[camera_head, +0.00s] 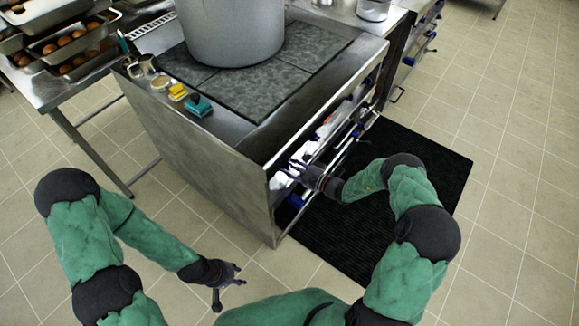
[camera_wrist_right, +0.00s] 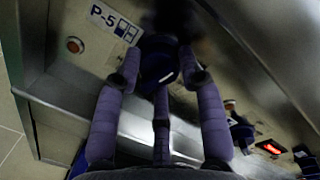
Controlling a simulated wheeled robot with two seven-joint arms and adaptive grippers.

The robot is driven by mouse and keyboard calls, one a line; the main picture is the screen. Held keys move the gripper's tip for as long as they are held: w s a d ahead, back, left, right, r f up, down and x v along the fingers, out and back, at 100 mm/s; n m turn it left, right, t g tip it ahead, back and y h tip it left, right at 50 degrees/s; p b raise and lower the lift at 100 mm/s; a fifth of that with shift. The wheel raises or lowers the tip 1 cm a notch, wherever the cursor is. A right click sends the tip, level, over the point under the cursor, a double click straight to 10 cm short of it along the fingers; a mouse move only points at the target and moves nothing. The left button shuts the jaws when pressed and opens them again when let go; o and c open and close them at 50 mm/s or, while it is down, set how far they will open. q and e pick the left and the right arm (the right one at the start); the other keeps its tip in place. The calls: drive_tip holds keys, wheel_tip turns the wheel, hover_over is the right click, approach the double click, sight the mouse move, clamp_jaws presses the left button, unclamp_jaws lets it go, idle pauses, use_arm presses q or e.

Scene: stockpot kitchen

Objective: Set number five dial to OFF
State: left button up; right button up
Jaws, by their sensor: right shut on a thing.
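The panel label "P-5" (camera_wrist_right: 112,19) shows at the upper left of the right wrist view, with a small pictogram. Just right of it is a dark blue dial (camera_wrist_right: 158,62). My right gripper (camera_wrist_right: 163,76) has its fingers around this dial and is shut on it. Shadow and the fingers hide the dial's pointer, so its setting cannot be read. In the head view my right gripper (camera_head: 302,168) is at the stove's front panel, and the dial is hidden there. My left gripper (camera_head: 236,275) is empty, its fingers spread, low in front of the stove's side.
A big stockpot (camera_head: 232,35) stands on the stove top (camera_head: 290,75). A red indicator (camera_wrist_right: 74,45) is left of the dial; a lit red one (camera_wrist_right: 271,147) is farther along the panel. A black mat (camera_head: 425,155) lies before the stove. Floor at right is clear.

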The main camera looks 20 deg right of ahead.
drive_tip(key=shift+f+n, duration=0.1)
drive_tip(key=shift+n, duration=0.9)
drive_tip(key=o, duration=1.1)
drive_tip(key=shift+o, duration=0.2)
drive_tip(key=shift+d, duration=0.1)
drive_tip(key=v, duration=1.1)
drive_tip(key=shift+s+d, duration=0.25)
drive_tip(key=shift+s, duration=0.1)
